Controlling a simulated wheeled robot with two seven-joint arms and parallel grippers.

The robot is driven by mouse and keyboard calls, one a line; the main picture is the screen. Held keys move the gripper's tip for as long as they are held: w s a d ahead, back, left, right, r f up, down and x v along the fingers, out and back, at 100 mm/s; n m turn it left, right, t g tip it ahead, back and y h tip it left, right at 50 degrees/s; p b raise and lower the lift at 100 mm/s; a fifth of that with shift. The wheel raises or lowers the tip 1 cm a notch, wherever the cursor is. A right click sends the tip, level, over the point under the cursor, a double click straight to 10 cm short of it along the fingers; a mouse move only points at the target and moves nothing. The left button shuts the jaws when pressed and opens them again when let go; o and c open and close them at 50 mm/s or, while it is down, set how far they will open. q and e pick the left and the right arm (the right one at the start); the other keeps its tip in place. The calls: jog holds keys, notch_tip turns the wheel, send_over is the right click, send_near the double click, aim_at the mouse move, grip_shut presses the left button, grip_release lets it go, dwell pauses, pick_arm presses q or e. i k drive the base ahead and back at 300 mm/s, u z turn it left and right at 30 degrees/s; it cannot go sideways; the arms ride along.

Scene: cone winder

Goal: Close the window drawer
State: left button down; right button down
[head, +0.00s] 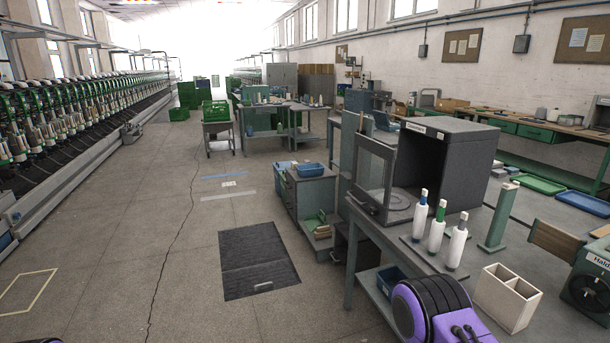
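No drawer in the head view is plainly marked as the window drawer, so I cannot tell which it is. Green drawer fronts (536,132) show under the long wooden bench along the right wall; how far any is pulled out is too small to tell. A small grey drawer cabinet (312,190) stands on the floor near the middle. On the near workbench, a dark grey box (448,165) has a framed glass door (374,178) swung open toward the left. Neither gripper shows; only purple parts of me appear at the bottom edge.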

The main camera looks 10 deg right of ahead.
aim_at(386, 216)
jog(key=u, duration=0.25)
jog(key=i, duration=1.35)
jog(key=z, duration=0.3)
jog(key=i, duration=0.7)
jog(key=z, duration=1.45)
jog(key=i, duration=0.65)
jog(key=z, duration=0.65)
